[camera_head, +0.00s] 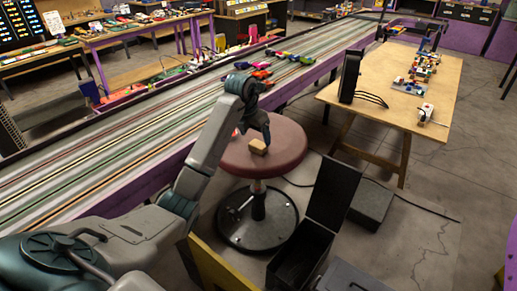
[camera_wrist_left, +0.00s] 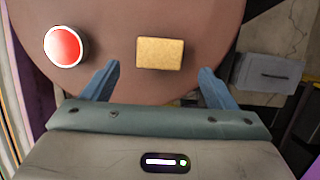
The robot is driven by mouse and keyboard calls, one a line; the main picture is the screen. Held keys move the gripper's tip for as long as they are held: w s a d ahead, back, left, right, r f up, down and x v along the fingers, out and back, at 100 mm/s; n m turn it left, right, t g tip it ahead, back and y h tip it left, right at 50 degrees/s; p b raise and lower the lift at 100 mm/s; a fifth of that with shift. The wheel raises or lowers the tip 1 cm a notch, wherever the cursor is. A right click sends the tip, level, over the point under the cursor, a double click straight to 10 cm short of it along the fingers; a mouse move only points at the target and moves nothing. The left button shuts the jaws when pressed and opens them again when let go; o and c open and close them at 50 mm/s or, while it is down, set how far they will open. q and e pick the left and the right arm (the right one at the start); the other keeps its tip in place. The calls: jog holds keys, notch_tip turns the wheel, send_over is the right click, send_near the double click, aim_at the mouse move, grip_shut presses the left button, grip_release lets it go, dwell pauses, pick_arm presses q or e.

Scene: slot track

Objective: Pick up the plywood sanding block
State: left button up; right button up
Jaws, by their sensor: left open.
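The plywood sanding block (camera_head: 258,147) is a small tan block lying on the round reddish-brown stool seat (camera_head: 285,160). My right gripper does not show in either view.
A round red-and-white object (camera_wrist_left: 65,46) sits on the seat left of the block. The slot track (camera_head: 120,150) runs behind the stool. A wooden table (camera_head: 400,85) with toy cars stands right. An open black box (camera_head: 300,255) is in front of the stool.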

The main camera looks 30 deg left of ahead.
aim_at(258, 144)
pick_arm(q)
jog(key=shift+w+f+p, duration=0.15)
jog(key=shift+f+p, duration=0.15)
jog(key=p+x, duration=0.1)
jog(key=x, duration=0.2)
jog(key=shift+w+f+p, duration=0.15)
jog(key=shift+f+p, duration=0.1)
jog(key=shift+p, duration=0.05)
jog(key=shift+w+f, duration=0.2)
jog(key=shift+f, duration=0.25)
jog(key=c, duration=1.1)
